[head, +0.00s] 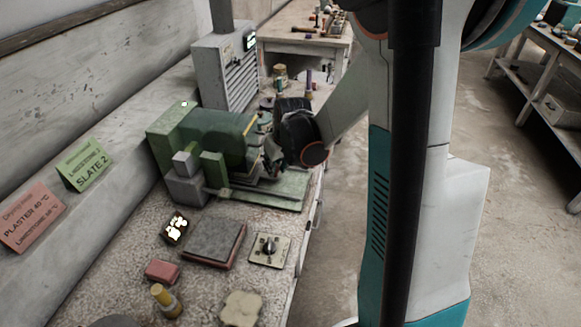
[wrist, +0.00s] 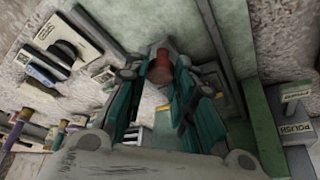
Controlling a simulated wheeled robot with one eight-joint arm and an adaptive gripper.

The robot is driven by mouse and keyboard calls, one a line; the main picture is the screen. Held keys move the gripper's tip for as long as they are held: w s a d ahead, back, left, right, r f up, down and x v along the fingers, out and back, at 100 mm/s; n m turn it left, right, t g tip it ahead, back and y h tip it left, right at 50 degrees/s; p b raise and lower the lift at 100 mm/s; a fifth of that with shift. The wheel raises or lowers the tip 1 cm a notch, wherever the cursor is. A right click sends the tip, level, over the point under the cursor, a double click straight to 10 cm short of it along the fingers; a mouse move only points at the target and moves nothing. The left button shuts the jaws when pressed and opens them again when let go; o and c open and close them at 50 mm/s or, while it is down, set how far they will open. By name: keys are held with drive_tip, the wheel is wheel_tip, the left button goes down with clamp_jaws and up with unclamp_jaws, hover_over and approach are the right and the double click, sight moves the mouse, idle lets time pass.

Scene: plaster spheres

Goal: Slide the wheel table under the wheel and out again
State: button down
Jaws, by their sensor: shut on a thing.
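A green grinding machine (head: 218,135) stands on the bench, with a flat green base (head: 268,196) at its front. The wheel is not clearly visible; the machine's housing and my arm cover that area. My gripper (head: 272,150) is at the machine's right side, over its base. In the wrist view my gripper (wrist: 162,80) has its teal fingers closed around a reddish-brown knob (wrist: 160,65). I cannot tell clearly which part of the wheel table the knob is fixed to. The fingertips are partly hidden in the head view.
A grey cabinet (head: 225,72) stands behind the machine. In front lie a grey slab (head: 215,238), a dial plate (head: 269,250) and a red block (head: 162,271). A POLISH sign (wrist: 295,129) is at right in the wrist view. Floor right of the bench is clear.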

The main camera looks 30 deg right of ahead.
drive_tip(key=c, duration=1.4)
unclamp_jaws()
drive_tip(key=shift+o, duration=0.2)
drive_tip(key=v, duration=1.2)
drive_tip(key=shift+w+a, duration=0.1)
drive_tip(key=shift+c, duration=0.3)
